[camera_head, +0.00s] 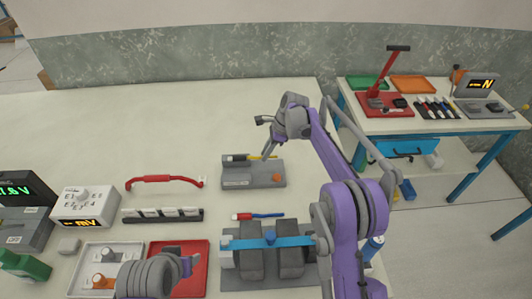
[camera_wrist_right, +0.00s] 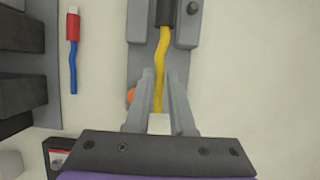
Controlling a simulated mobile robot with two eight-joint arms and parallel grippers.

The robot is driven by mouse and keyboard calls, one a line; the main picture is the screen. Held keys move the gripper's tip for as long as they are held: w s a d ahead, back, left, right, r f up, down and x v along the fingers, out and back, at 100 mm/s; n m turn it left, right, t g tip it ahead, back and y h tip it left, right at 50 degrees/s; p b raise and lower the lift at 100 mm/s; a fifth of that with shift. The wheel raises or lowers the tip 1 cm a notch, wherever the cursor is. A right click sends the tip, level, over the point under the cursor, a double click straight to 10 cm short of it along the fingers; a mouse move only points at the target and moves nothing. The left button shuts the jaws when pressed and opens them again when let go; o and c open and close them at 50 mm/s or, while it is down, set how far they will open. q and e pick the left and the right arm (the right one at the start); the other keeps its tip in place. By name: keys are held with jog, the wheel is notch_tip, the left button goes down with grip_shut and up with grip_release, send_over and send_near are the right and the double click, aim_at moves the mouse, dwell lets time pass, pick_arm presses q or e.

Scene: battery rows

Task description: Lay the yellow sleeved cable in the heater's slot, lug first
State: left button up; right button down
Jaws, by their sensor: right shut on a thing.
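The yellow cable (camera_wrist_right: 161,60) runs from a dark piece (camera_wrist_right: 166,12) at the grey heater down between my right gripper's fingers. Whether that dark piece is the cable's sleeve or part of the heater, I cannot tell. A white end (camera_wrist_right: 159,123) of the cable sits deeper between the fingers. The lug is not distinguishable. In the head view the cable (camera_head: 263,157) lies along the top of the heater (camera_head: 252,180). My right gripper (camera_head: 268,151), also in the wrist view (camera_wrist_right: 160,76), is shut on the cable over the heater's right part.
A red-and-blue cable (camera_head: 258,216) lies in front of the heater. A grey fixture with a blue strap (camera_head: 268,241) stands nearer. The table behind the heater is clear.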

aim_at(262, 171)
jog(key=shift+f+b, duration=1.25)
jog(key=shift+f, duration=2.1)
pick_arm(q)
jog(key=f, duration=0.1)
jog(key=s+f, duration=0.1)
jog(key=f, duration=0.1)
jog(key=shift+s+f, duration=0.25)
jog(key=shift+f, duration=0.1)
pick_arm(e)
jog(key=c, duration=0.7)
grip_release()
